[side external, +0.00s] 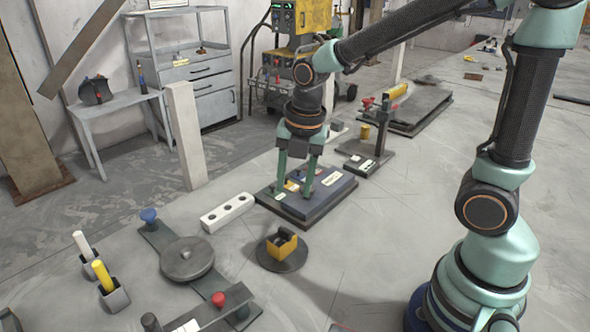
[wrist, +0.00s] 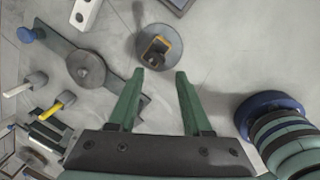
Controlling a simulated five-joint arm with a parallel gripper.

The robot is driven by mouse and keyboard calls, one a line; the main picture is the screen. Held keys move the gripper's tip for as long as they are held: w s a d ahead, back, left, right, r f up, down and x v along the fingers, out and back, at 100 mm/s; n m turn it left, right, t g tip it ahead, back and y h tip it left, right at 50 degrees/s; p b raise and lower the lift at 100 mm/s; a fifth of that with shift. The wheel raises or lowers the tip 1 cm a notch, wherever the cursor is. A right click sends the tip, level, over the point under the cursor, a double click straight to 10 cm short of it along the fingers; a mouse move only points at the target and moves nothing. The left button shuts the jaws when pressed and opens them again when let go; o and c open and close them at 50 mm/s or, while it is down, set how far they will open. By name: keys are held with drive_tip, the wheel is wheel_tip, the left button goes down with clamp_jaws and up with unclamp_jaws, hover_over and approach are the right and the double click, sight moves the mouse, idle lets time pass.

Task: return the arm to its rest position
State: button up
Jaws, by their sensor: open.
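My gripper (side external: 296,190) hangs pointing down in the side view, over or in front of a dark blue-grey plate fixture (side external: 335,190). Its two green fingers are apart with nothing visible between them. The wrist view shows the same open gripper (wrist: 162,75), with bare floor between the fingers. A yellow block on a round dark disc (side external: 282,245) stands just in front of the gripper; in the wrist view the yellow block (wrist: 157,50) lies beyond the fingertips. How high the fingertips are above the surface is hard to tell.
A white block with holes (side external: 227,212) lies left of the plate fixture. A round grey disc on a bar (side external: 187,258), with a blue knob (side external: 148,215) and red knob (side external: 218,299), is front left. Two marker holders stand further left. A white post (side external: 186,135) rises behind. Floor at front centre is clear.

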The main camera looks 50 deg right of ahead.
drive_tip(key=s+d+r+m+t, duration=0.1)
drive_tip(key=s+r+m+t, duration=0.1)
drive_tip(key=m, duration=1)
drive_tip(key=s+d+r+m+t, duration=0.2)
drive_tip(key=s+r+m, duration=0.2)
drive_tip(key=m, duration=0.8)
wheel_tip(320, 180, up, 2)
drive_tip(key=shift+d+r, duration=0.1)
drive_tip(key=shift+d, duration=0.15)
